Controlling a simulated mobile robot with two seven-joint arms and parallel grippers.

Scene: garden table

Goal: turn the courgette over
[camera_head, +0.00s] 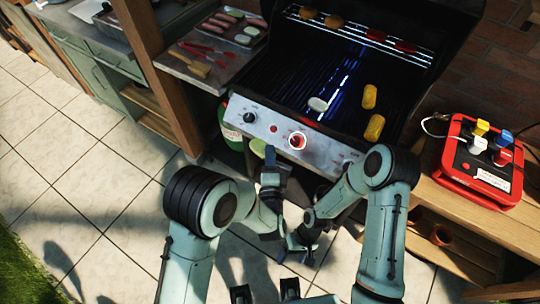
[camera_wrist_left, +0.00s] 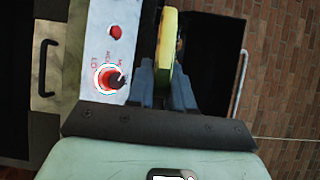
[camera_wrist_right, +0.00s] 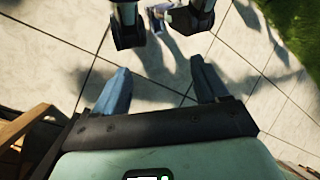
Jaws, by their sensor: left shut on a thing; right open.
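My left gripper (camera_head: 268,160) is in front of the grill's control panel, above the paved floor. It is shut on a flat yellow-green piece that looks like the courgette (camera_head: 258,148). In the left wrist view the courgette (camera_wrist_left: 169,42) is seen edge-on between the blue fingers (camera_wrist_left: 168,85), with a green rim. My right gripper (camera_head: 298,250) is lower, over the tiles. In the right wrist view its fingers (camera_wrist_right: 160,88) are apart with nothing between them. A pale round slice (camera_head: 318,104) lies on the grill grate (camera_head: 285,80); I cannot tell what it is.
Two yellow corn pieces (camera_head: 372,112) lie on the grate. Orange and red pieces (camera_head: 376,35) sit on the upper rack. A side shelf at left holds a food tray (camera_head: 222,38) and red tongs (camera_head: 205,48). A red box with coloured knobs (camera_head: 482,160) stands on the right-hand bench.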

